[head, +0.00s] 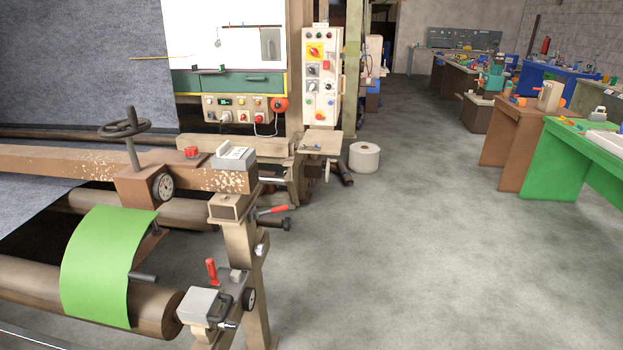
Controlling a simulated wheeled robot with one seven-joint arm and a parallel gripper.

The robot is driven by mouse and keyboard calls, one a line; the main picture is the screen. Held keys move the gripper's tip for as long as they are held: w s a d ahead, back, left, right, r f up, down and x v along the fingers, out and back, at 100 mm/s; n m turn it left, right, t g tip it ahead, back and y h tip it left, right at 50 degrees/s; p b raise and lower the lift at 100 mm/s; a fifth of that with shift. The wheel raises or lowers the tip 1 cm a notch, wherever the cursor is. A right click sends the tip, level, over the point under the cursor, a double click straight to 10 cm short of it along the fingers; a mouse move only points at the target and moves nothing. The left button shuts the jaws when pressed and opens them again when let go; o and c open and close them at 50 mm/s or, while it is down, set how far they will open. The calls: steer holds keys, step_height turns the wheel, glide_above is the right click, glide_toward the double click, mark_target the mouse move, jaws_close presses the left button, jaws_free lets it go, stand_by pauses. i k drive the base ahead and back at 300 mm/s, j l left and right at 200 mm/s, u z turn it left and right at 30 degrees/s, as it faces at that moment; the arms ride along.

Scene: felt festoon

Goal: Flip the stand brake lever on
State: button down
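A brown metal stand (253,290) rises at the front, left of centre, beside the end of a roller (150,300). A lever with an upright red handle (211,269) is mounted low on this stand, by a small grey block (199,305). A second red-gripped lever (274,209) sticks out to the right from higher on the stand, lying nearly level. I cannot tell from the picture which of the two is the stand brake lever. My gripper is not in view.
A green sheet (108,265) drapes over the roller. A handwheel (125,128) and dial (163,187) sit on the brown beam above. A control panel (322,75) and white roll (364,157) stand behind. Open floor (410,250) lies right of the stand, before a green bench (573,165).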

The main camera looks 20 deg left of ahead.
mark_target(256, 214)
steer(key=i+u, duration=0.25)
steer(key=i, duration=0.35)
steer(key=i+l+u, duration=0.2)
steer(key=i, duration=0.35)
steer(key=i+u, duration=0.25)
steer(key=u, duration=0.2)
steer(key=i+u, duration=0.2)
steer(key=u, duration=0.25)
steer(key=i+l+u, duration=0.2)
steer(key=u, duration=0.25)
steer(key=i+l+u, duration=0.2)
steer(key=u, duration=0.25)
steer(key=i+l+u, duration=0.1)
steer(key=l+u, duration=0.2)
steer(key=u, duration=0.15)
steer(key=i+l+u, duration=0.2)
steer(key=u, duration=0.2)
steer(key=i+l+u, duration=0.15)
steer(key=l+u, duration=0.2)
steer(key=i+l+u, duration=0.15)
steer(key=l+u, duration=0.25)
